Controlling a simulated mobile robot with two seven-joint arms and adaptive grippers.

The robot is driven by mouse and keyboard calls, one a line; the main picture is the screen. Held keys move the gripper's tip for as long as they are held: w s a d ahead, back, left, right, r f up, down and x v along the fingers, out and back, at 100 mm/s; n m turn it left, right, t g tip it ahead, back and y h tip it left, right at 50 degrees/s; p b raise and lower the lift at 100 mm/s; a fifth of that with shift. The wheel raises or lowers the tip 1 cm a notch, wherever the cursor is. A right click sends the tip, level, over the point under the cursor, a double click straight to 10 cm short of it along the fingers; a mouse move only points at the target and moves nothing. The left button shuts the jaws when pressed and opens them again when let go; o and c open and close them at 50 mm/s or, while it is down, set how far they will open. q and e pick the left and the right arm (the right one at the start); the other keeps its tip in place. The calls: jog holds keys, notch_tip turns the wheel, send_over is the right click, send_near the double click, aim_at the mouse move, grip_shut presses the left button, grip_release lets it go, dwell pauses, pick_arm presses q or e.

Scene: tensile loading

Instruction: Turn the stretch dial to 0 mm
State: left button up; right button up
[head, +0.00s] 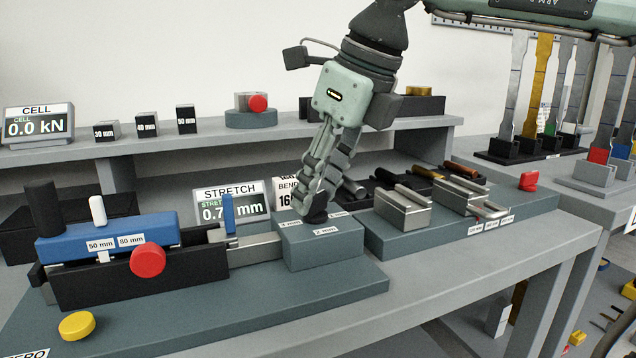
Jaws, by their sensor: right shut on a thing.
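The stretch dial (316,216) is a dark knob on top of a grey-green block (318,250), with small "mm" labels along the block's front top edge. My right gripper (314,207) comes down from above and is shut on the dial, hiding most of it. The STRETCH display (220,207) stands behind and to the left. It shows 0.7 with a further part of the reading hidden by a blue upright piece in front. My left gripper is not in view.
A blue-topped rig (108,240) with a red knob (148,261) stands at left. A yellow button (77,325) is at front left. The CELL display (38,123) reads 0.0 kN. Metal blocks (403,209) stand close on the right. The bench's front strip is clear.

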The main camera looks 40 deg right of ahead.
jog(key=n+y+p, duration=0.1)
jog(key=n, duration=0.1)
jog(key=n+g+y+p, duration=0.1)
jog(key=n+p, duration=0.1)
jog(key=n, duration=0.1)
jog(key=shift+w+d+r+n, duration=0.1)
jog(key=shift+d+r+n, duration=0.1)
jog(key=shift+n, duration=0.1)
jog(key=n+g+p, duration=0.1)
jog(key=n, duration=0.1)
jog(key=n+p, duration=0.2)
jog(key=shift+w+f+n+g+y, duration=0.1)
jog(key=shift+n+g+y, duration=0.2)
jog(key=shift+g+y, duration=0.1)
jog(key=shift+n+p, duration=0.4)
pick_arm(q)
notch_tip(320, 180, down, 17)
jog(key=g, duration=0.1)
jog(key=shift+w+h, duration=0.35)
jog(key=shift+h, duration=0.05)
pick_arm(e)
jog(key=shift+f+n+g, duration=0.1)
jog(key=shift+n+g, duration=0.2)
jog(key=shift+n, duration=0.1)
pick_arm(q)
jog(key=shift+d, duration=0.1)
pick_arm(e)
jog(key=o, duration=1.2)
jog(key=shift+c, duration=0.2)
